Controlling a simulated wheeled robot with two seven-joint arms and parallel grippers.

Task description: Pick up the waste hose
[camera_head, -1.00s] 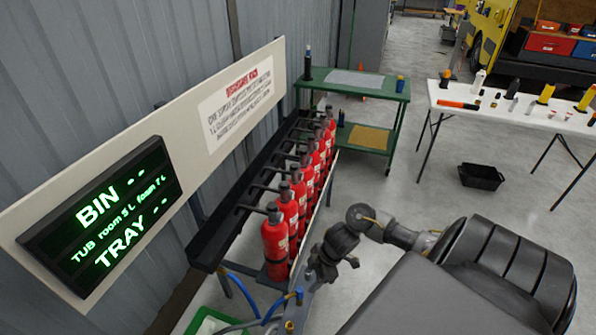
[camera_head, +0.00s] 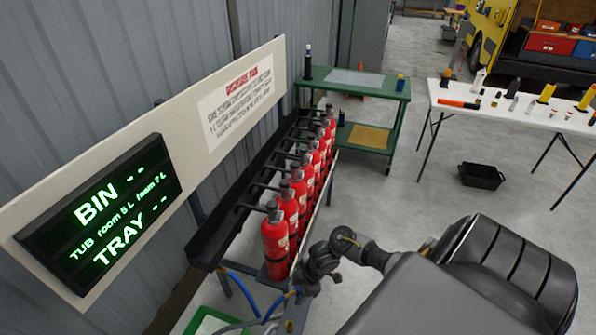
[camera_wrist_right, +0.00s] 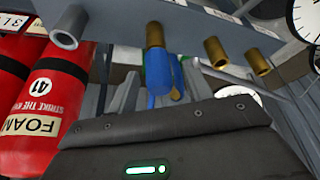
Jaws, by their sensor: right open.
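Blue hoses (camera_head: 240,285) hang at the near end of the extinguisher rack, and a grey hose (camera_head: 232,328) runs low beside them. I cannot tell from a label which one is the waste hose. In the right wrist view a blue hose (camera_wrist_right: 158,74) with a brass end hangs under a labelled grey bar, just beyond my gripper body. My right gripper (camera_head: 304,288) is low beside the near extinguisher, close to the hoses, open and holding nothing that I can see. My left gripper is out of view.
Red extinguishers (camera_head: 275,247) stand in a row along the dark rack (camera_head: 212,235), close to my right wrist. Brass pipe ends (camera_wrist_right: 254,62) and a round gauge (camera_wrist_right: 306,18) are near the gripper. A green tub (camera_head: 205,322) is below.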

